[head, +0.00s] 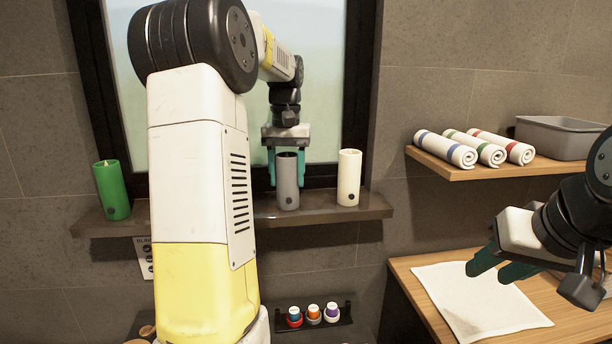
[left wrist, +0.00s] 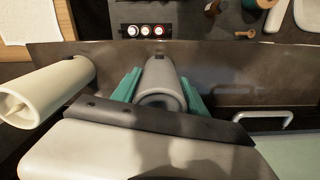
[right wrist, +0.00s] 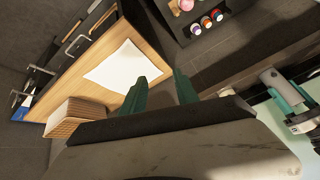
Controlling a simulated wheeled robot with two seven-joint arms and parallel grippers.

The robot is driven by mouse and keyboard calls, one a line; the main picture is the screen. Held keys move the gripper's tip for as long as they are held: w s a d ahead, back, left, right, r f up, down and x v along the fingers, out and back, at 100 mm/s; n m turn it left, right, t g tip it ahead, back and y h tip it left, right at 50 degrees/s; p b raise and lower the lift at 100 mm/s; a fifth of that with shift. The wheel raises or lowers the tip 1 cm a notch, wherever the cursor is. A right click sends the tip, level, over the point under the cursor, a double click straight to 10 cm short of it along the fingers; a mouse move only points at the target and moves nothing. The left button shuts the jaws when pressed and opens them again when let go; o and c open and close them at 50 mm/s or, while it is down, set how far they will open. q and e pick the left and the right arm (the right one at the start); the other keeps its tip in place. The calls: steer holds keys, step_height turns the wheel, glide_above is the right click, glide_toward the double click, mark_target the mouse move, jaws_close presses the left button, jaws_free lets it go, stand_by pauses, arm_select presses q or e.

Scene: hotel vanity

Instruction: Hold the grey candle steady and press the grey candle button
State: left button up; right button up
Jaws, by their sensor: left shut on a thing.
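The grey candle (head: 288,190) stands upright on the window ledge (head: 240,211), between a green candle and a white one. A small dark round button (head: 289,199) shows low on its front. My left gripper (head: 287,180) comes down from above and is shut on the grey candle, one teal finger on each side. The left wrist view shows the grey candle (left wrist: 161,80) between the fingers. My right gripper (head: 487,275) is open and empty at the right, above the wooden counter and well apart from the candle. Its two fingers stand apart in the right wrist view (right wrist: 160,78).
The green candle (head: 111,190) stands to the left and the white candle (head: 348,178) close to the right. A shelf (head: 480,170) holds rolled towels (head: 483,148) and a grey bin (head: 560,137). Below are a white cloth (head: 478,300) and a rack of small bottles (head: 313,316).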

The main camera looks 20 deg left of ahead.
jaws_close()
stand_by(1.6)
